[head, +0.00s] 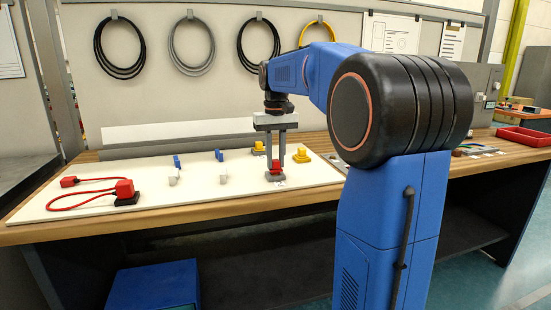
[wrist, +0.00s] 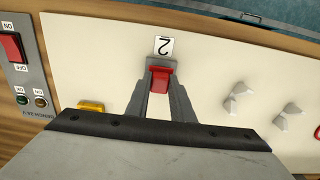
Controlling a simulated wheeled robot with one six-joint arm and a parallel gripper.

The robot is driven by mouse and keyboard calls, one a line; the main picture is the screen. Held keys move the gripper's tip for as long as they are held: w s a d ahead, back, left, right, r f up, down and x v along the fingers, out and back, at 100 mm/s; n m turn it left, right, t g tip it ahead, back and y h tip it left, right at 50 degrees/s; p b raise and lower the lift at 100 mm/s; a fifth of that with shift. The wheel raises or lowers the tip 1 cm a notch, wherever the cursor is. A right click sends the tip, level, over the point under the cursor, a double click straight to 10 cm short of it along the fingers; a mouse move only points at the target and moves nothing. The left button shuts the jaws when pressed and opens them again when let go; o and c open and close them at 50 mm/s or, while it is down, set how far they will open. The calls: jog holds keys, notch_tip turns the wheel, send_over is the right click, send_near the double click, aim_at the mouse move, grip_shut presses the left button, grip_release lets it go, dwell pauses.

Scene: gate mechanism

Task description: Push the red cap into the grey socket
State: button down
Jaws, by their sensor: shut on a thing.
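The red cap (head: 275,168) is between the fingertips of my gripper (head: 275,173), which is shut on it. In the wrist view the red cap (wrist: 160,78) shows between the two grey fingers of my gripper (wrist: 161,87). A grey piece (head: 276,178), likely the grey socket, shows low at the fingertips in the head view. The fingers hide most of it, so I cannot tell whether the cap is above it or inside it.
The pale board (head: 215,199) carries yellow blocks (head: 302,155), small blue pieces (head: 220,155) and white pieces (head: 223,177). A red plug (head: 124,187) with a red cable lies at the left. A switch panel (wrist: 25,70) sits at the wrist view's left edge.

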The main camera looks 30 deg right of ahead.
jog(key=shift+f, duration=0.7)
dwell(0.9)
jog(key=c, duration=1.4)
grip_release()
jog(key=shift+c, duration=0.2)
jog(key=shift+r, duration=0.1)
notch_tip(320, 180, up, 17)
jog(key=s+a+f+n+t, duration=0.2)
jog(key=s+a+f, duration=0.9)
jog(key=s+f, duration=0.3)
jog(key=s+a+f+t, duration=0.1)
jog(key=s+a+f, duration=0.1)
jog(key=s+f, duration=0.6)
jog(key=s+a+f+n+t, duration=0.1)
jog(key=s+a+f, duration=0.1)
jog(key=s+f, duration=0.6)
notch_tip(320, 180, down, 3)
jog(key=shift+a+r+t, duration=0.1)
jog(key=shift+a+t, duration=0.25)
jog(key=shift+t, duration=0.05)
